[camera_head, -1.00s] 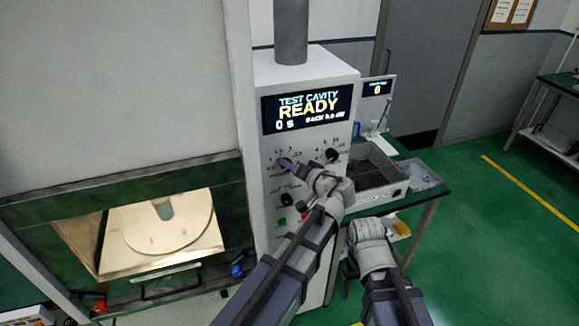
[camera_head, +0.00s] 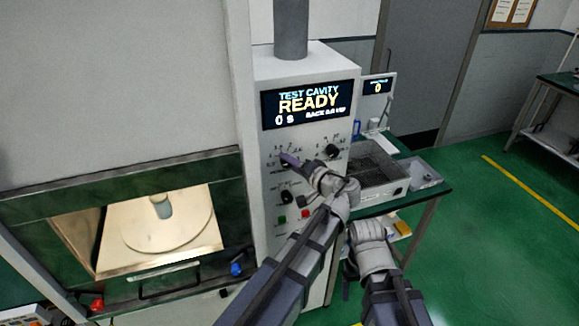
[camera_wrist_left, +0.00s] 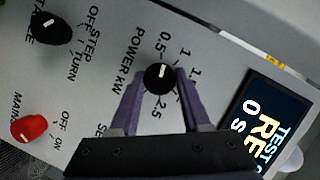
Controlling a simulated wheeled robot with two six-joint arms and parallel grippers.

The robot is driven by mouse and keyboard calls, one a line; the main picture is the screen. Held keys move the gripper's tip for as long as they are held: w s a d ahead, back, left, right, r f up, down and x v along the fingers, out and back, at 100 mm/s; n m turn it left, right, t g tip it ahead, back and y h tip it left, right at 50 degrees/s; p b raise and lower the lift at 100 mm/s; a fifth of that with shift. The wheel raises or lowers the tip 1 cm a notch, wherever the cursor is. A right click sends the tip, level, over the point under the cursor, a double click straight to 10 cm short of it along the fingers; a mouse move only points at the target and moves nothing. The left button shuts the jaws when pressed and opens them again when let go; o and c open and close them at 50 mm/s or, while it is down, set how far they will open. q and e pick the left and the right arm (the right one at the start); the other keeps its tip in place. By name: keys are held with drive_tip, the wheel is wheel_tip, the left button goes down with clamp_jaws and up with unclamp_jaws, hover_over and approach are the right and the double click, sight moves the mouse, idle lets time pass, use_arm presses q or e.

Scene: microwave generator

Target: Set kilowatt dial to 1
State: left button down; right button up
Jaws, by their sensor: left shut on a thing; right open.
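The kilowatt dial is a round black knob (camera_wrist_left: 159,78) with a white pointer line, beside the print "POWER kW" in the left wrist view. Its pointer aims up in that view, close to the 0.5 mark; the 1 mark lies to the right of it. My left gripper (camera_wrist_left: 158,84) is shut on this dial, one purple finger on each side. In the head view my left gripper (camera_head: 287,159) is at the upper left of the control panel (camera_head: 268,217), and its fingers hide most of the dial. My right gripper (camera_head: 347,284) hangs open, low in front of the panel's right side.
The display (camera_head: 306,103) reads TEST CAVITY READY, 0 s. A red knob (camera_wrist_left: 29,128) shows in the left wrist view. A bench with a tray (camera_head: 397,189) stands at right.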

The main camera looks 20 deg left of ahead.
use_arm(q)
drive_tip(key=shift+d+f+m+t+y+b, duration=0.15)
drive_tip(key=shift+m+y+b, duration=0.35)
drive_tip(key=shift+m+b, duration=0.55)
drive_tip(key=shift+f+m+t+y+b, duration=0.1)
drive_tip(key=shift+m+t+y+b, duration=0.3)
drive_tip(key=shift+m+b, duration=0.65)
drive_tip(key=shift+m, duration=0.4)
drive_tip(key=shift+c, duration=1.8)
unclamp_jaws()
drive_tip(key=shift+g, duration=0.25)
